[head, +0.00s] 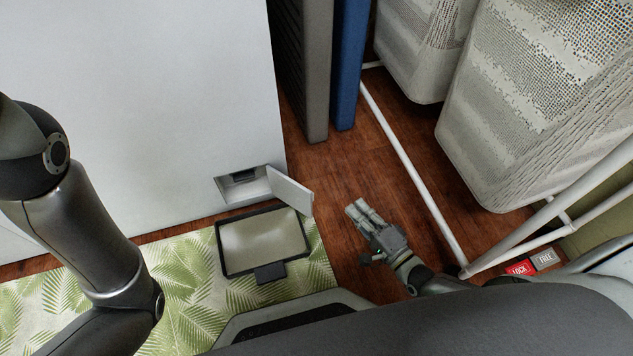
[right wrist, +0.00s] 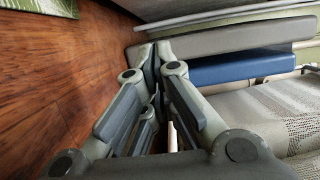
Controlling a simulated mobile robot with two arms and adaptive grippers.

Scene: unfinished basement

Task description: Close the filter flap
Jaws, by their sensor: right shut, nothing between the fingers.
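The filter flap (head: 290,191) is a small white door hinged at the right side of a recess (head: 245,186) low in the white appliance (head: 140,100). It stands open, swung out over the floor. My right gripper (head: 357,208) is shut and empty, low over the wood floor to the right of the flap and apart from it. Its closed fingers also show in the right wrist view (right wrist: 151,68), where the flap cannot be made out. My left arm (head: 85,240) comes in at the left, but its gripper is out of the frame.
A dark-rimmed tray (head: 222,250) lies on a leaf-patterned mat (head: 190,275) in front of the recess. White pipes (head: 415,180) and mesh baskets (head: 540,100) stand to the right. Grey (head: 318,70) and blue panels (head: 350,65) stand behind. Wood floor is clear around my right gripper.

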